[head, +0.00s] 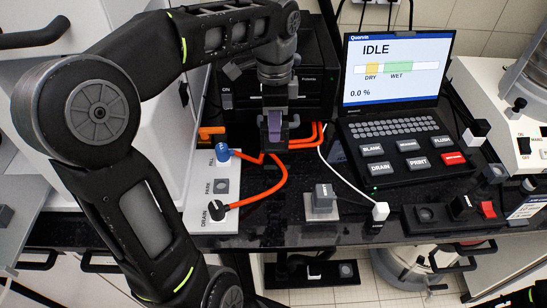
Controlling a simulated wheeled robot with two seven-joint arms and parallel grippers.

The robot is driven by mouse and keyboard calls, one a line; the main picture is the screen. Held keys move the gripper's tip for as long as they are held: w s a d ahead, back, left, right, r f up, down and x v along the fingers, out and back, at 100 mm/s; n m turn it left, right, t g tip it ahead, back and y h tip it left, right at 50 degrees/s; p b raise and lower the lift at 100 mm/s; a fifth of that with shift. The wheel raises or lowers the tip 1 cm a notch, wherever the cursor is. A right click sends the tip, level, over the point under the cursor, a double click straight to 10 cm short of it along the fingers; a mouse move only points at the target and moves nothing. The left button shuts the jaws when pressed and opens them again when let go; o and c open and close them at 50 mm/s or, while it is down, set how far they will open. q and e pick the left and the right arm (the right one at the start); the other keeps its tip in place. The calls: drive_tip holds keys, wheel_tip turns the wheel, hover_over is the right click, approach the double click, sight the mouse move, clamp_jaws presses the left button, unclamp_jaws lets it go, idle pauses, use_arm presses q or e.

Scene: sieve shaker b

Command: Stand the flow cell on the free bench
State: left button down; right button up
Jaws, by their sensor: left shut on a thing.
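My left gripper (277,126) points down in front of the black instrument in the head view. It is shut on a small block with a purple-tinted face, which looks like the flow cell (275,121). The fingers hide part of it, and I cannot tell whether it touches anything below. Orange hoses pass close beside and under it. The dark speckled bench (281,228) has bare surface in front of the gripper. My right gripper is not in view.
A white panel (233,172) with FILL, PARK and DRAIN ports stands left, an orange hose (256,195) arching to it. A grey block (322,196) and white cable plug (380,211) sit near the front edge. A laptop-like console (397,97) reading IDLE stands right, with keys and buttons.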

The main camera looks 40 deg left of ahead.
sight(274, 145)
use_arm(q)
drive_tip(key=shift+s+d+r, duration=0.1)
drive_tip(key=shift+f+p, duration=0.4)
drive_tip(key=shift+f, duration=2.75)
drive_tip(key=shift+f, duration=1.9)
drive_tip(key=shift+f, duration=0.1)
drive_tip(key=c, duration=1.2)
unclamp_jaws()
drive_tip(key=shift+o, duration=0.2)
